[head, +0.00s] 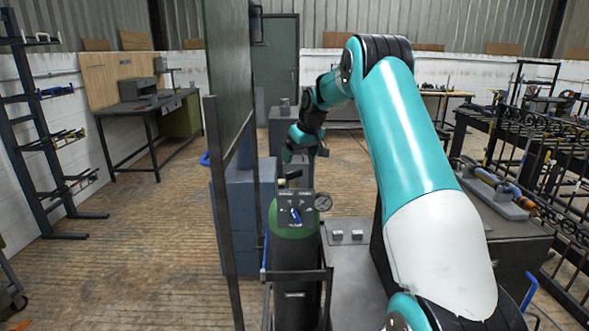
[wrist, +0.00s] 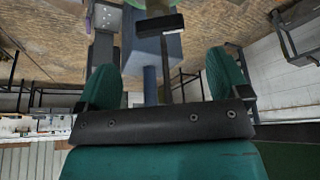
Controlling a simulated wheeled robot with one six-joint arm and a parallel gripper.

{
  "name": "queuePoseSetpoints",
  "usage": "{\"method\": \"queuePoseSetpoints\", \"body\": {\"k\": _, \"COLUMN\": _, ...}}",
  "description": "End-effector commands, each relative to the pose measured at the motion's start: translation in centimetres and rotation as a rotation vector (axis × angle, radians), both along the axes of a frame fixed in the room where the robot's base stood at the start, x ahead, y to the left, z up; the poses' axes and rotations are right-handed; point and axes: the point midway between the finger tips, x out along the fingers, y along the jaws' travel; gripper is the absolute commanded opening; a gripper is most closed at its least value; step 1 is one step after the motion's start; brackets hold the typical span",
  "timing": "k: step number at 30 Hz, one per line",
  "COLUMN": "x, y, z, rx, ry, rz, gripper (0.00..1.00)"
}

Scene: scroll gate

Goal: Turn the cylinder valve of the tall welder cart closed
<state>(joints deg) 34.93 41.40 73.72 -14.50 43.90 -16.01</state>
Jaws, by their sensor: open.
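The tall welder cart's gas cylinder (head: 296,250), with a green shoulder and dark body, stands upright in a dark frame at the centre of the head view. A grey panel with a blue knob (head: 295,214) and a round gauge (head: 323,202) sits at its top. Small dark valve parts (head: 290,180) show just above the panel; which part is the cylinder valve is hard to tell. My gripper (head: 305,153) hangs above the cylinder top, open and empty, apart from the valve parts. In the wrist view its two green fingers (wrist: 163,68) are spread wide.
A dark upright panel (head: 230,75) on posts stands close on the left, with a blue-grey cabinet (head: 243,215) behind. A rack of rods (head: 510,150) stands right.

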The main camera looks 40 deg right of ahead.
Motion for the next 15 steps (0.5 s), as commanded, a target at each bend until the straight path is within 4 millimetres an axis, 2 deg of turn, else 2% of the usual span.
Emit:
{"method": "queuePoseSetpoints", "body": {"k": 6, "x": 1.7, "y": -0.2, "z": -4.1, "rx": 0.001, "ry": 0.003, "rz": 0.001, "gripper": 0.94}}
{"method": "queuePoseSetpoints", "body": {"k": 10, "x": 2.4, "y": -0.2, "z": -5.7, "rx": 0.000, "ry": 0.002, "rz": 0.001, "gripper": 0.94}}
{"method": "queuePoseSetpoints", "body": {"k": 15, "x": 2.8, "y": -0.3, "z": -6.7, "rx": -0.001, "ry": 0.000, "rz": 0.001, "gripper": 0.94}}
